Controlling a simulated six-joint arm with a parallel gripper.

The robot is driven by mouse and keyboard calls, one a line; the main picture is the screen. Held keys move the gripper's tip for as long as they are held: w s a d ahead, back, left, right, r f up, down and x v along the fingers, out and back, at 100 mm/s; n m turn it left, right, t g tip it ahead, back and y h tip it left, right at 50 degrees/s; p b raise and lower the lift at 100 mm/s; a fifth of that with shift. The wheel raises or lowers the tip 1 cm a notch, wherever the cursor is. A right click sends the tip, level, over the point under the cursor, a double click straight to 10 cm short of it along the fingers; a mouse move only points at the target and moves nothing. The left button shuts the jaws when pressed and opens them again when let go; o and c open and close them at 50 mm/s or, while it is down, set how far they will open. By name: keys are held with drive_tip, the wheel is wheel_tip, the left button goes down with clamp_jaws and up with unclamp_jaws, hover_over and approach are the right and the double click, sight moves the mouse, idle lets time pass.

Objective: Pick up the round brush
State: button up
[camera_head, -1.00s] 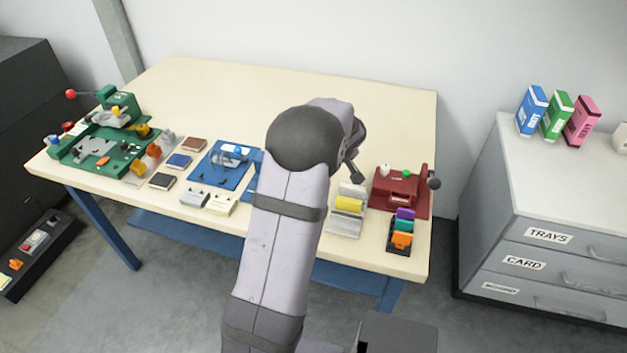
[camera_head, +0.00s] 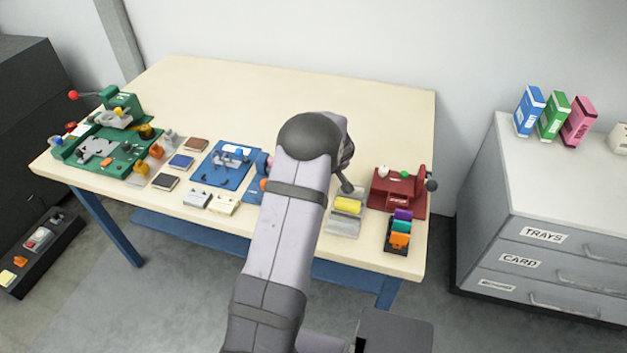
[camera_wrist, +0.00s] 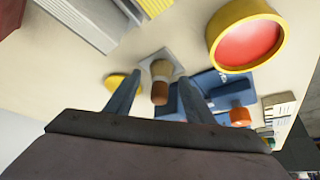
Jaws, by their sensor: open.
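What looks like the round brush (camera_wrist: 160,71) shows in the wrist view as a short upright piece with a tan body and a brown end, on a pale square plate (camera_wrist: 171,56). My gripper (camera_wrist: 160,84) is open. Its two blue-grey fingers stand left and right of the brush in the picture, with gaps showing; I cannot tell their height relative to it. In the head view my arm hides the brush and the fingers.
A yellow ring with a red face (camera_wrist: 247,45) is close on the right. A blue fixture (camera_wrist: 215,90) with an orange knob (camera_wrist: 240,117) is beside the brush. In the head view a red fixture (camera_head: 400,193) stands at the table's right. The table's back (camera_head: 270,85) is clear.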

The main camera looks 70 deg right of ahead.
drive_tip(key=c, duration=1.1)
drive_tip(key=shift+c, duration=0.2)
